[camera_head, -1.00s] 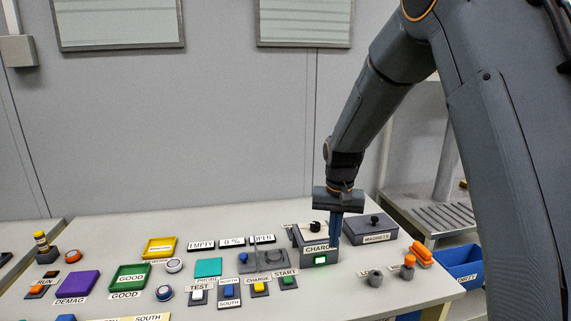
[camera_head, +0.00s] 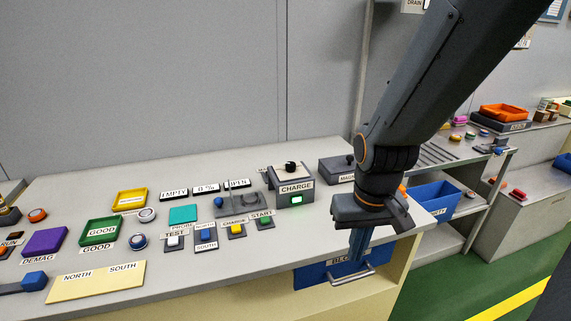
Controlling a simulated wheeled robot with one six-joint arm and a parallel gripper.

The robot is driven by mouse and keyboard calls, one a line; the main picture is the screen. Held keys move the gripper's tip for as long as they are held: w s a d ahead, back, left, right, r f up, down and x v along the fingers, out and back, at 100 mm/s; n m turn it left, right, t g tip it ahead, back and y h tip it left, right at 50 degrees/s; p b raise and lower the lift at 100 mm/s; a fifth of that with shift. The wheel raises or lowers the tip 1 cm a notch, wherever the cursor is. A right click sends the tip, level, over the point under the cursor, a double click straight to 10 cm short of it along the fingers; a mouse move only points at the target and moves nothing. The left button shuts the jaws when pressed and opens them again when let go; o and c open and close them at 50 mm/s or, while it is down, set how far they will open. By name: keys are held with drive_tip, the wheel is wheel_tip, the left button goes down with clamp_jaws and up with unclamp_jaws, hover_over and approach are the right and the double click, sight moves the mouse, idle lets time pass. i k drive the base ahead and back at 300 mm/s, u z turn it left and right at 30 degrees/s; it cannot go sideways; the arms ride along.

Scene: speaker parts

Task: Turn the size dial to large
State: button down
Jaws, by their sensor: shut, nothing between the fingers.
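A black knob (camera_head: 291,166) sits on the light top plate of the grey CHARGE box (camera_head: 296,198), whose front has a lit green window. No size marking is readable here, so I cannot tell whether this knob is the size dial or where it points. My gripper (camera_head: 358,252) points down, shut and empty, at the right front of the table. It is apart from the knob, to its right and nearer to me. My arm and gripper hide part of the table's right end.
A grey MAGNETS box (camera_head: 337,168) stands right of the CHARGE box. Buttons, coloured trays and a NORTH/SOUTH plate (camera_head: 97,282) fill the table's left and middle. A blue drawer (camera_head: 325,276) with a handle is under the front edge. A blue bin (camera_head: 434,198) stands at right.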

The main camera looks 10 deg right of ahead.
sight(290, 166)
drive_tip(key=u, duration=0.05)
drive_tip(key=k, duration=0.5)
drive_tip(key=z, duration=0.9)
drive_tip(key=i, duration=1.25)
drive_tip(key=u, duration=0.75)
